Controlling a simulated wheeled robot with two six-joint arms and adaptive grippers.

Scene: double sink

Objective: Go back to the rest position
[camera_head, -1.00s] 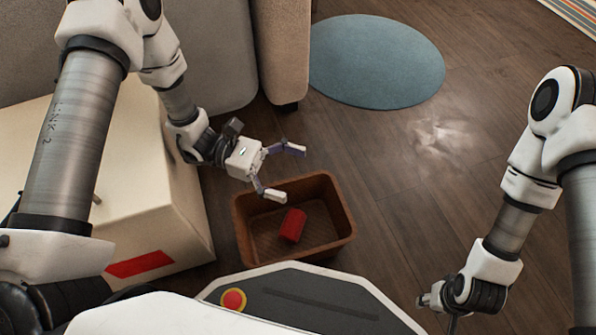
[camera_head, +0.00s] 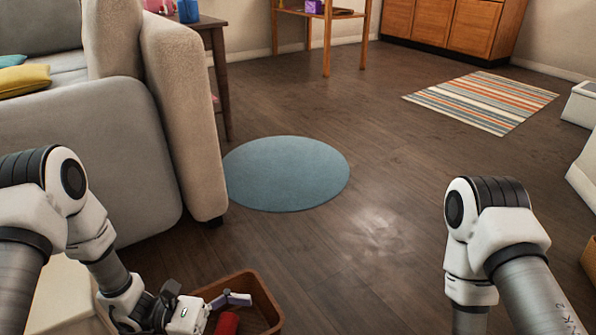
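My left gripper (camera_head: 222,305) is low in the picture, over the left side of a brown basket (camera_head: 262,288). One finger shows, reaching to the right; the other is hard to make out. A red object (camera_head: 227,323) lies in the basket, partly cut off by the picture's bottom edge. My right arm (camera_head: 487,240) stands at the lower right, and its gripper is out of view below the picture.
A grey sofa (camera_head: 100,165) stands close on the left, with a cream box (camera_head: 62,295) below it. A round blue rug (camera_head: 287,173) and a striped rug (camera_head: 482,101) lie on the wooden floor. The middle floor is clear. Wooden cabinets (camera_head: 450,25) stand at the back.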

